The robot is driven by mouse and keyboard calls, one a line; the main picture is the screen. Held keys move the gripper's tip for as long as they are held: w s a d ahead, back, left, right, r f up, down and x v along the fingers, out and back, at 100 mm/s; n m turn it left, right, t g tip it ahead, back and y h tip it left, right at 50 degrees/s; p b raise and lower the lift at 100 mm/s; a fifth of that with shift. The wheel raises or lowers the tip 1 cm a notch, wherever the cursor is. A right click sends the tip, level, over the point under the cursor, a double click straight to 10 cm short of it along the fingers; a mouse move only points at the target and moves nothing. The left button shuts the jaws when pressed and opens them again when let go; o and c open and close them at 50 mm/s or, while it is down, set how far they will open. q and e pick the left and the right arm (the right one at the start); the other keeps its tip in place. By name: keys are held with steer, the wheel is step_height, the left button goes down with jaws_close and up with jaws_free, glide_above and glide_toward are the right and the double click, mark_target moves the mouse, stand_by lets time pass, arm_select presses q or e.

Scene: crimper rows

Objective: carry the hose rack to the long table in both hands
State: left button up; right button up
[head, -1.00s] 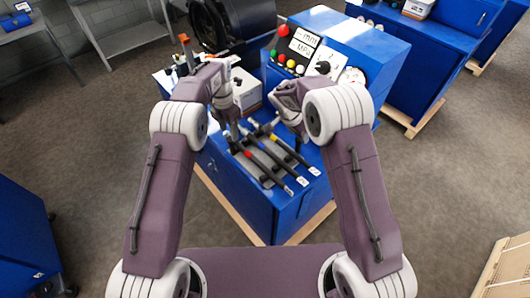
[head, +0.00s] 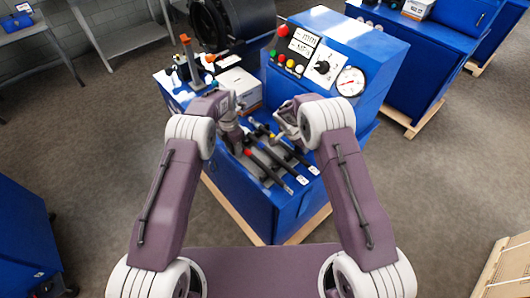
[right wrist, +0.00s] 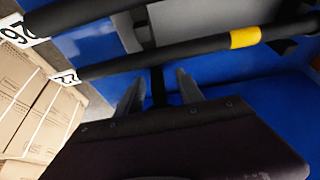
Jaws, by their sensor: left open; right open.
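The hose rack (head: 268,176) lies on the low front deck of a blue crimper machine. It carries several black hoses with red, yellow and blue bands and white number tags. My left gripper (head: 240,147) is open at the rack's left end, partly hidden by its own wrist. My right gripper (head: 291,134) is open at the rack's far right side. In the right wrist view its fingers (right wrist: 159,90) stand apart with a dark bar of the rack between them. A yellow-banded hose (right wrist: 200,46) passes just beyond. Whether the fingers touch the bar I cannot tell.
The blue crimper (head: 330,50) has a panel with buttons and a gauge, and stands on a wooden pallet. A white box (head: 240,88) sits behind the rack. Grey metal tables (head: 125,42) stand at upper left; I cannot tell which is the long table.

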arm_select(q)
steer(key=shift+f, duration=0.35)
arm_select(e)
steer(key=shift+w+d+f, duration=0.1)
steer(key=shift+f, duration=0.25)
arm_select(q)
jaws_close()
arm_select(e)
jaws_close()
arm_select(q)
steer(key=shift+w+r, duration=0.1)
steer(key=shift+r, duration=0.05)
arm_select(e)
steer(key=shift+r, duration=0.15)
stand_by(0.4)
